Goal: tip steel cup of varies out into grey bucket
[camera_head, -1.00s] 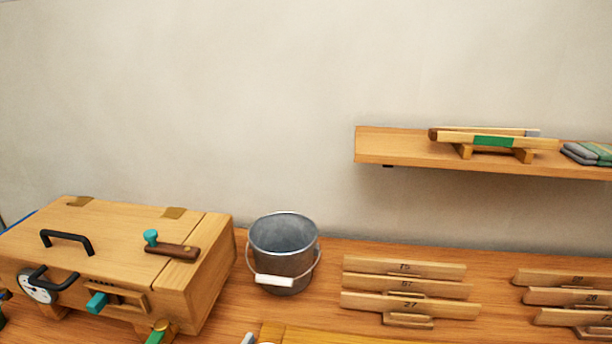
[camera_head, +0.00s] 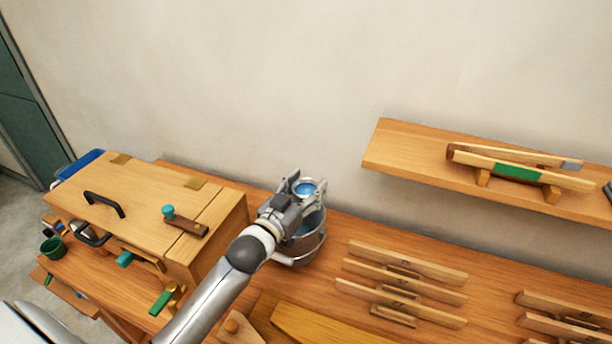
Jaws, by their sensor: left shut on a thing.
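My left gripper (camera_head: 303,188) is shut on a small steel cup (camera_head: 318,187) with something blue inside. It holds the cup over the grey bucket (camera_head: 317,246), near the bucket's far rim. The cup looks about upright, its mouth facing up. The bucket stands on the wooden bench, its handle down at the front, and my gripper and arm hide much of it. Whether the cup touches the bucket's rim I cannot tell. My right gripper is not in view.
A wooden box (camera_head: 150,205) with black handles stands left of the bucket. Several numbered wooden racks (camera_head: 405,285) stand to the right. A wall shelf (camera_head: 415,160) with a wooden tool on a stand (camera_head: 520,170) juts out at upper right. A green cup (camera_head: 53,247) is at far left.

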